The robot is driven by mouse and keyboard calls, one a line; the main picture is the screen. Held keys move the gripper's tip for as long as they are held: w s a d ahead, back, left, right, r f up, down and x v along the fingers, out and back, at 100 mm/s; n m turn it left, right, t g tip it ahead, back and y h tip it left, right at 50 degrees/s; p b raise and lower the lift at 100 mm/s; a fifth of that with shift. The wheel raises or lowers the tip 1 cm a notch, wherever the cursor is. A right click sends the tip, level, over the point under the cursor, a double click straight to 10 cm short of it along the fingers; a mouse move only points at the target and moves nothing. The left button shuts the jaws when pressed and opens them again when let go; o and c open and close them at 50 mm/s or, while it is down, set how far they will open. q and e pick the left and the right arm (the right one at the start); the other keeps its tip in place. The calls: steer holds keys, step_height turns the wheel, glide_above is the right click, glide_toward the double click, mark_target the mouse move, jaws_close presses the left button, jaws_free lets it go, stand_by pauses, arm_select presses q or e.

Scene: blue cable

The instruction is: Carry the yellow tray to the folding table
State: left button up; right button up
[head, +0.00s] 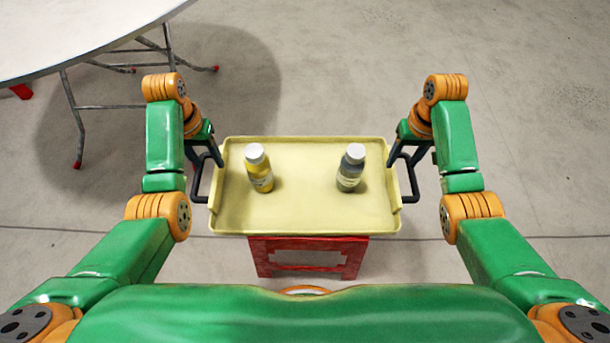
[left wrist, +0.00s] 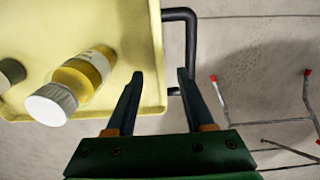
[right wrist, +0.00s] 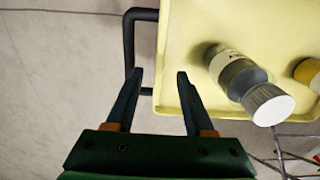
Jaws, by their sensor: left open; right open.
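The yellow tray (head: 305,205) sits level on a red stool, with a black handle at each short side. A yellow bottle (head: 260,172) and a grey bottle (head: 350,172), both white-capped, stand upright on it. The folding table (head: 70,35) is at the upper left.
The red stool (head: 308,245) stands under the tray, close to my body. The folding table's thin metal legs (head: 75,120) with red feet reach the floor left of my left arm. The concrete floor (head: 510,100) is clear at the right and behind the tray.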

mark_target(216, 174)
arm_select(q)
steer(key=shift+s, duration=0.1)
arm_select(e)
steer(key=shift+s, duration=0.1)
arm_select(q)
step_height(216, 174, down, 7)
steer(key=shift+f, duration=0.15)
arm_select(e)
step_height(216, 174, down, 7)
steer(key=shift+f, duration=0.1)
arm_select(q)
jaws_close()
arm_select(e)
jaws_close()
stand_by(0.8)
